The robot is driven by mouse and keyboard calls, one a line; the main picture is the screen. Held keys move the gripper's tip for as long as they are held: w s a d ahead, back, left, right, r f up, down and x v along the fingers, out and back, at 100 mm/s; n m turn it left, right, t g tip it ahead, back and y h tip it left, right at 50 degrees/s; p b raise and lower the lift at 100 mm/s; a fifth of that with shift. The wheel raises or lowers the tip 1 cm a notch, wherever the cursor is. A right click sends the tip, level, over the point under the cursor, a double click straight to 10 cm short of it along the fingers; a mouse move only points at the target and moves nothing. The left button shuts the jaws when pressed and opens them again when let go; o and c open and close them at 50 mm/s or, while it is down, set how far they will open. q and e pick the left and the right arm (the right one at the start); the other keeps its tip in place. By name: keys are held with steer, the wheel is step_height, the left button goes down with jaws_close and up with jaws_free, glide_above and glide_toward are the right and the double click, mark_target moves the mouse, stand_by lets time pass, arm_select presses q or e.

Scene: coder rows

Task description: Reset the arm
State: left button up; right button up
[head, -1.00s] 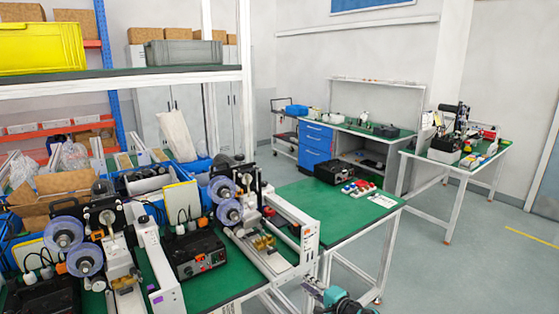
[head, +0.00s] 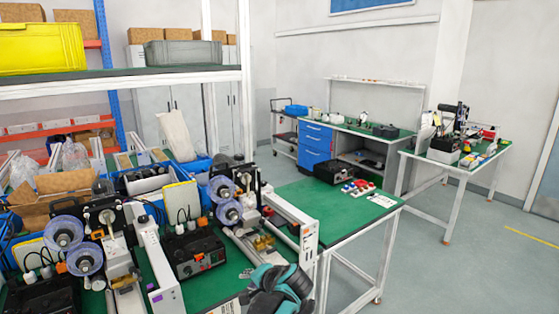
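My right gripper is not in view.
Coder machines with purple reels (head: 228,212) and a black control box (head: 195,252) crowd the bench on the left. A black case (head: 332,172) and small coloured parts (head: 358,188) sit on its far end. Open floor (head: 470,265) lies to the right.

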arm_select(q)
steer(key=s+a+f+n+h, duration=0.1)
steer(key=s+a+n+h, duration=0.1)
steer(key=s, duration=0.7)
steer(key=s+a+f+n+h, duration=0.1)
steer(key=s+a, duration=0.3)
steer(key=s, duration=0.6)
steer(key=s+a+f+n+g+h, duration=0.1)
steer(key=s+a+n+h, duration=0.2)
steer(key=s, duration=0.7)
steer(key=shift+s+a+n, duration=0.15)
steer(key=shift+s+n, duration=0.05)
steer(key=shift+n, duration=0.4)
